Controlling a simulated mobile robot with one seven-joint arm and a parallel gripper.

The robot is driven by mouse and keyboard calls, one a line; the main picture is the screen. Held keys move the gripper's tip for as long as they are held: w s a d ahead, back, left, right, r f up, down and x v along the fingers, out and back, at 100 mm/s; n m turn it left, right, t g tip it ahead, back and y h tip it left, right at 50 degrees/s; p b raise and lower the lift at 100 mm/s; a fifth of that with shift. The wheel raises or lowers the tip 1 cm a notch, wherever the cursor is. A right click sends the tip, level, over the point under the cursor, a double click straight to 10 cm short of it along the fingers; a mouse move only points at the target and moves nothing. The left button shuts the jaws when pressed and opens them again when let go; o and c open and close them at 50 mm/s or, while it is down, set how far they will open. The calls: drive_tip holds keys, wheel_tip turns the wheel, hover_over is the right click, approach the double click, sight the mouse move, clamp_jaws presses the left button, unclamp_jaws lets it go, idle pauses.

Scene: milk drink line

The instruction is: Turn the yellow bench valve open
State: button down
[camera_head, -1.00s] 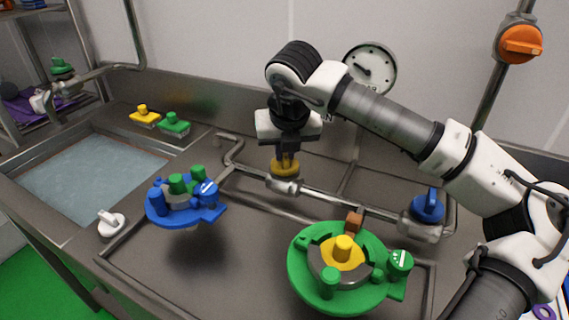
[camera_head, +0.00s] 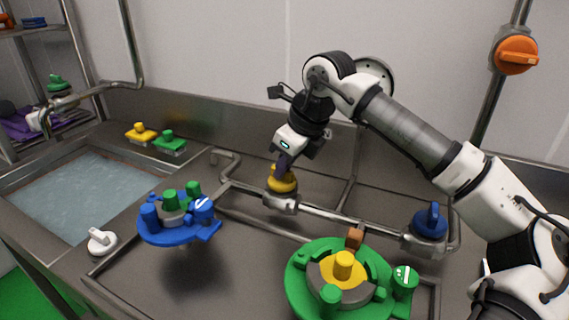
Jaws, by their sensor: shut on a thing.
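The yellow bench valve (camera_head: 283,183) sits on the metal pipe (camera_head: 330,214) that runs along the bench, in the middle of the head view. My gripper (camera_head: 282,167) is above it and shut on its yellow handle. The gripper's wrist leans to the right above the valve. The fingers hide most of the handle, so its exact angle is hard to tell.
A blue valve (camera_head: 430,223) sits on the same pipe to the right. A blue fixture (camera_head: 178,235) and a green fixture (camera_head: 300,285) stand in front. A water basin (camera_head: 75,190) is at the left. An orange valve (camera_head: 516,54) is on the upright pipe.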

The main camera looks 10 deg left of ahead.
drive_tip(key=shift+r+n, duration=0.1)
drive_tip(key=shift+n, duration=0.4)
drive_tip(key=c, duration=1.5)
unclamp_jaws()
drive_tip(key=shift+o, duration=0.2)
drive_tip(key=w+v, duration=0.1)
drive_tip(key=v, duration=1.2)
drive_tip(key=shift+s+d+r, duration=0.25)
drive_tip(key=shift+s+r, duration=0.05)
